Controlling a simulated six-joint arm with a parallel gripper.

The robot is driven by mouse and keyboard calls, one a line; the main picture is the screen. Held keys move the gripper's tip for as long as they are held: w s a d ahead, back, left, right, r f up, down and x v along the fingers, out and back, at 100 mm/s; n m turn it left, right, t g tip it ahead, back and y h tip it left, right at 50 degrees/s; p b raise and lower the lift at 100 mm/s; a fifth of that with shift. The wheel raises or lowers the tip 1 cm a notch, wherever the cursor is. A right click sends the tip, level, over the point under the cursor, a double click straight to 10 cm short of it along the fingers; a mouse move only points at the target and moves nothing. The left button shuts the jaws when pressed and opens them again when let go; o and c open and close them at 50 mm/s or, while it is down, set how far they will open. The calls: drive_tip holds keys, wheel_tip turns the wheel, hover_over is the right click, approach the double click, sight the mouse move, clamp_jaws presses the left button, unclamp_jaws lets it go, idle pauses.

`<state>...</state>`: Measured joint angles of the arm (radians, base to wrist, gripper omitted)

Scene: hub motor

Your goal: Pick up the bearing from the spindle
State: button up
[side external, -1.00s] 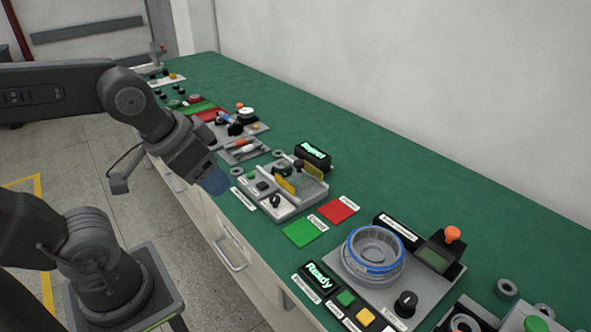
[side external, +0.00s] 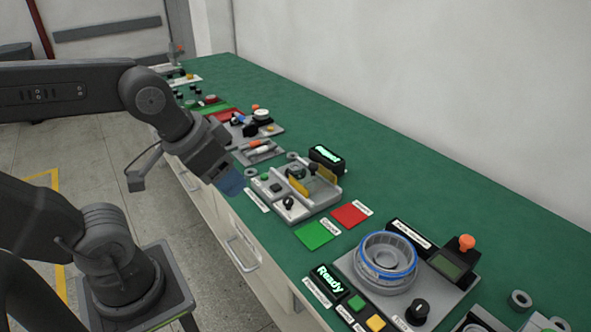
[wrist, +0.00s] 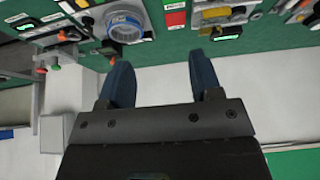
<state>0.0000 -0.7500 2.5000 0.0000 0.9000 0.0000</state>
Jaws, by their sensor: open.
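My gripper (side external: 231,182) hangs on the left in the side view, beside the bench edge, with dark blue fingers. In the wrist view my gripper (wrist: 164,82) has its two fingers wide apart with nothing between them. A small grey ring (side external: 520,299) lies at the lower right of the side view and looks like a bearing. Another small grey ring (side external: 292,156) is behind the fixture with yellow jaws. I cannot tell which one is the task's bearing, and I cannot make out the spindle for certain.
A large grey hub with a blue ring (side external: 386,262) sits on a grey station. A fixture with yellow jaws (side external: 300,190) is close to my gripper. Green (side external: 314,234) and red (side external: 349,215) pads lie between them. The green bench (side external: 450,195) is clear along the wall.

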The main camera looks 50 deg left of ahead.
drive_tip(key=shift+o, duration=0.4)
idle(0.3)
drive_tip(key=shift+o, duration=1)
